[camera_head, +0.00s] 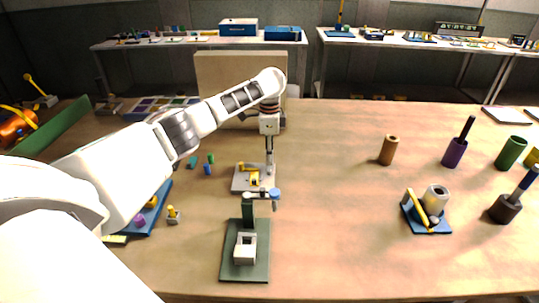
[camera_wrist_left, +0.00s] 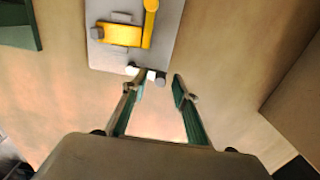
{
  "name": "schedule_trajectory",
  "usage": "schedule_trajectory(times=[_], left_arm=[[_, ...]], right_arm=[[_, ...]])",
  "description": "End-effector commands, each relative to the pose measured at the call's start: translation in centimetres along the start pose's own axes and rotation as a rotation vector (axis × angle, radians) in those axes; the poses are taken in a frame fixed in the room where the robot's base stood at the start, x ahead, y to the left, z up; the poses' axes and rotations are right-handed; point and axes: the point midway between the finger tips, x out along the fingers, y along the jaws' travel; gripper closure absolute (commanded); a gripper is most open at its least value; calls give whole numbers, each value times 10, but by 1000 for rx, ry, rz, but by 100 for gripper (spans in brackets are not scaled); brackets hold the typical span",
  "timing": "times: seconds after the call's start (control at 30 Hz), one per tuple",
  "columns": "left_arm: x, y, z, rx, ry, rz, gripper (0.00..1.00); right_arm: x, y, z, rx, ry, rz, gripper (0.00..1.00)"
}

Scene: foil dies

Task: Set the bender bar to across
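What looks like the bender is a pale grey plate (camera_head: 240,184) with yellow parts, near the middle of the table. In the left wrist view the plate (camera_wrist_left: 170,45) carries a yellow block (camera_wrist_left: 122,34) and a narrow yellow bar (camera_wrist_left: 149,28) with a round end. The bar runs along one side of the block, roughly square to the block's length. My left gripper (camera_head: 270,172) points down at the plate's right edge. In the wrist view its fingers (camera_wrist_left: 158,88) are apart with nothing held between them. Small white and dark pieces lie near the left fingertip; contact is unclear. My right gripper is not in view.
A dark green base (camera_head: 232,265) with a white block and a blue-knobbed post stands in front of the plate. A blue stand (camera_head: 430,228) with a yellow lever is at right. A beige box (camera_head: 215,75) stands behind. The table between plate and stand is clear.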

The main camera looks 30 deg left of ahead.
Motion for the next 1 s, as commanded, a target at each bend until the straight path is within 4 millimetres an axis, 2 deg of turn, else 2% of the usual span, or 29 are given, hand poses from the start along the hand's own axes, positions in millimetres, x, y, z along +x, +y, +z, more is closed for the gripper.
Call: schedule_trajectory(times=[0.23, 0.33, 0.37, 0.73, 1.0], left_arm=[[1, 0, 0, 0, -1, 0, 71], [1, 0, 0, 0, -1, 0, 97], [1, 0, 0, 0, -1, 0, 100], [0, 0, 2, -26, -1, 0, 100], [0, 1, 9, -169, -2, 2, 100]], right_arm=[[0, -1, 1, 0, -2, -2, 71], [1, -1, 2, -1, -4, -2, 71], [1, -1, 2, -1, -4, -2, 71], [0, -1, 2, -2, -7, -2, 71], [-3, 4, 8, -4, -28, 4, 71]])
